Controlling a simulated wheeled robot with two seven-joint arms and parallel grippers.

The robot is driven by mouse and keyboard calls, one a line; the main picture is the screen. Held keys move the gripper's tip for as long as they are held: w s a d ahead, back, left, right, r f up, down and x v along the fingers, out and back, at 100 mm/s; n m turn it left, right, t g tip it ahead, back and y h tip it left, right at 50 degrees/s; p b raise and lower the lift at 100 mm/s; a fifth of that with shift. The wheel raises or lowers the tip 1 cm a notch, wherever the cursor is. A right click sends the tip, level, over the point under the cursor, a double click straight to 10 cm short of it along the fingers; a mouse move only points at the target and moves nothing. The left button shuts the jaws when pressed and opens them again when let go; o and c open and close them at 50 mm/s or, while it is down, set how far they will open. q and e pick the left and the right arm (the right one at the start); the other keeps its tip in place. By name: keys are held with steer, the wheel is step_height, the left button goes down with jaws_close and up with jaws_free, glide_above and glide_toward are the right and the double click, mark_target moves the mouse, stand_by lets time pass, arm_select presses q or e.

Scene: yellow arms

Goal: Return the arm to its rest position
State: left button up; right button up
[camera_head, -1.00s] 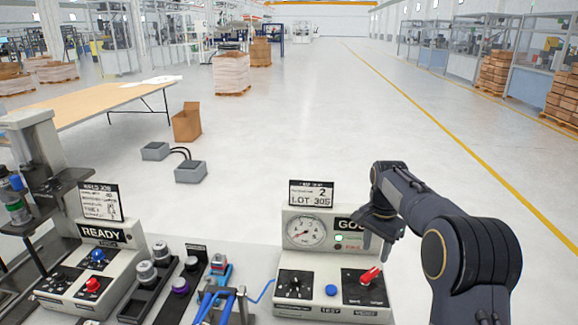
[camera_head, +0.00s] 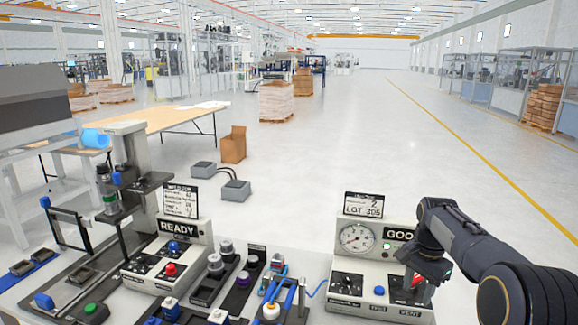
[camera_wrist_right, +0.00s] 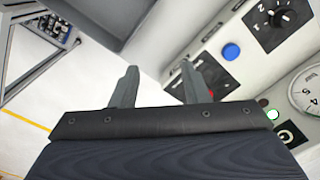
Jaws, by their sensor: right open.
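My right arm comes in from the right in the head view. Its dark gripper (camera_head: 418,278) hangs in front of the right side of the white test box (camera_head: 348,278), partly covering its red control and the end of its "GOOD" sign. In the right wrist view the two grey fingers (camera_wrist_right: 157,86) stand apart with nothing between them. The test box's face (camera_wrist_right: 207,56) shows beyond them with a blue button (camera_wrist_right: 231,51), a black knob (camera_wrist_right: 277,17) and a gauge (camera_wrist_right: 306,92). Whether the fingers touch the box I cannot tell. My left gripper is not in view.
A second box with a "READY" sign (camera_head: 178,229) stands to the left, with a press-like stand (camera_head: 127,185) beside it. Between the boxes are racks of cylinders (camera_head: 238,270) and a blue-handled tool (camera_head: 283,295). Open floor (camera_head: 330,140) lies behind the bench.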

steer(key=s+a+r+n+t+y, duration=0.1)
steer(key=s+r+n+y, duration=0.15)
steer(key=s, duration=0.65)
steer(key=s+a+r+n+t+y, duration=0.15)
steer(key=s+r, duration=0.25)
steer(key=s, duration=0.4)
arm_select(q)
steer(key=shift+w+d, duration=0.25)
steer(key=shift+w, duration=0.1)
arm_select(e)
steer(key=s+a+f+n+t, duration=0.1)
steer(key=s+a+f+n, duration=0.2)
steer(key=s, duration=0.5)
steer(key=s+a+f+n+t, duration=0.2)
steer(key=s+a+f+n, duration=0.1)
steer(key=s, duration=0.5)
steer(key=shift+a, duration=0.75)
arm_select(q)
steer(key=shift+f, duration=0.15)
